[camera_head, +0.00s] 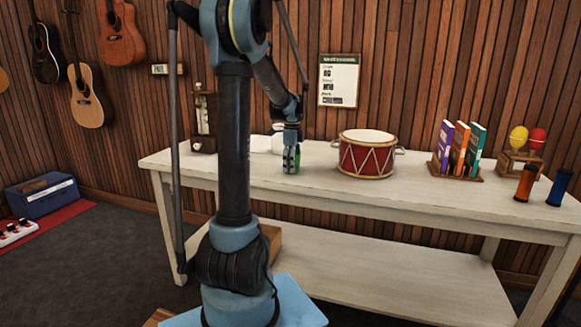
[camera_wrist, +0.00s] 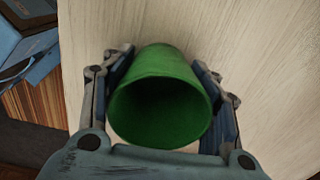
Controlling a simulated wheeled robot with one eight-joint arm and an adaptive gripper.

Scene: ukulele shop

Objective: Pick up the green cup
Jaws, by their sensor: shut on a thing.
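The green cup (camera_wrist: 165,95) fills the middle of the wrist view, its dark open mouth facing the camera. My gripper (camera_wrist: 168,85) has a finger on each side of the cup and is shut on it. In the head view, the cup (camera_head: 291,166) is a small green shape at the tabletop, partly covered by my gripper (camera_head: 291,155). I cannot tell whether its base touches the table.
The white wooden table (camera_head: 400,198) carries a red drum (camera_head: 367,154) just right of the cup. Books (camera_head: 460,150) in a stand, maracas (camera_head: 528,138) and two small cylinders (camera_head: 540,185) stand farther right. A metronome-like wooden object (camera_head: 203,122) is at the back left.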

